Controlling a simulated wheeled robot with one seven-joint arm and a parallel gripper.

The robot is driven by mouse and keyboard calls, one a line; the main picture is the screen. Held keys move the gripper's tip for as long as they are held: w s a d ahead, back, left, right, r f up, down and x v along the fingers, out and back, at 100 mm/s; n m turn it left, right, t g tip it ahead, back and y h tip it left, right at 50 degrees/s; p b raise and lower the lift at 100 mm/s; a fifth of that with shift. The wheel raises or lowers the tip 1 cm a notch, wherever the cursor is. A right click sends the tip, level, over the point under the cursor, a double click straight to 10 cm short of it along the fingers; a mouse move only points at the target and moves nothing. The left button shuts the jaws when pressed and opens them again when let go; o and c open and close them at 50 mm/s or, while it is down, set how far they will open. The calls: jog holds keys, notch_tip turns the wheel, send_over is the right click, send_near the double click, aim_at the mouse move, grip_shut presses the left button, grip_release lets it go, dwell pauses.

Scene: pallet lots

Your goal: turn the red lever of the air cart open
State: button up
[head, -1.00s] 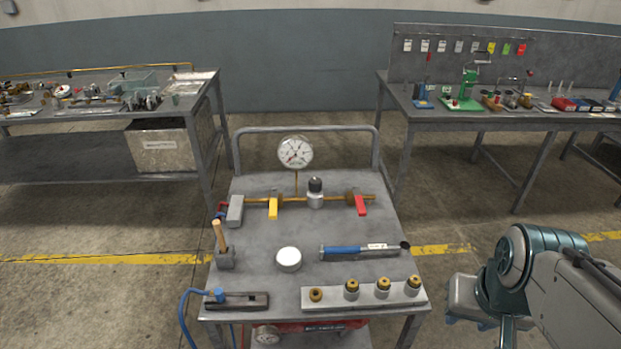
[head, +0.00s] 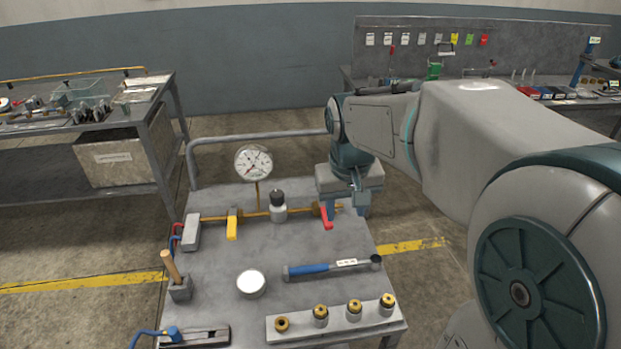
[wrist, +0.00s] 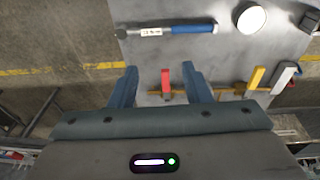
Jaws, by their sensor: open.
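The air cart (head: 215,265) is a grey metal table with a brass pipe along its back. The red lever (head: 327,216) sits at the right end of this pipe and points toward the cart's front, across the pipe. My gripper (head: 346,212) is over the back right of the cart, at the red lever. In the wrist view the open fingers (wrist: 156,84) stand on either side of the red lever (wrist: 166,80), with gaps on both sides. I cannot tell whether the fingertips are down at its height. The lever's pivot is partly hidden by my gripper.
A yellow lever (head: 232,225), a black-topped fitting (head: 278,208) and a gauge (head: 253,162) are on the same pipe. A blue-handled tool (head: 320,268) and a white round lid (head: 251,283) lie in front. The cart's rail (head: 260,136) rises behind.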

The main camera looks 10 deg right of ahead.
jog(key=w+f+g, duration=0.1)
jog(key=w+f, duration=0.1)
jog(key=w, duration=0.9)
send_over(324, 213)
jog(key=s, duration=0.1)
notch_tip(324, 213, down, 4)
jog(key=shift+g+y, duration=0.3)
jog(key=shift+g, duration=0.1)
jog(key=f, duration=1.3)
jog(key=shift+s+d, duration=0.2)
jog(key=shift+s, duration=0.05)
jog(key=shift+r, duration=0.1)
grip_shut()
